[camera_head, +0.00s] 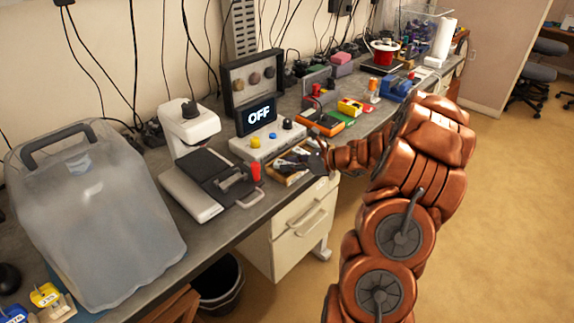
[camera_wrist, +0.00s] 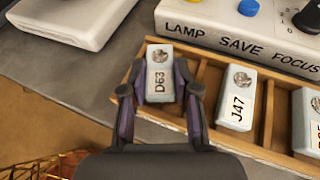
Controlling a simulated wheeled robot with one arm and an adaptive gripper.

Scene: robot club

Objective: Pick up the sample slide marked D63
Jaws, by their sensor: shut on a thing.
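The slide marked D63 (camera_wrist: 160,72) is a pale block with a round grey patch above its label. In the wrist view it sits between the dark fingers of my gripper (camera_wrist: 160,92), which is shut on it, one finger at each side. The slide is at the left end of a wooden tray (camera_wrist: 228,147); I cannot tell if it is clear of the tray floor. In the head view my gripper (camera_head: 303,163) is over the tray, and the slide is too small to make out.
Slide J47 (camera_wrist: 238,102) stands in the neighbouring compartment, with another slide (camera_wrist: 308,115) to its right. Behind the tray is a control box (camera_wrist: 235,30) labelled LAMP, SAVE, FOCUS. The floor (camera_head: 490,200) at right is open.

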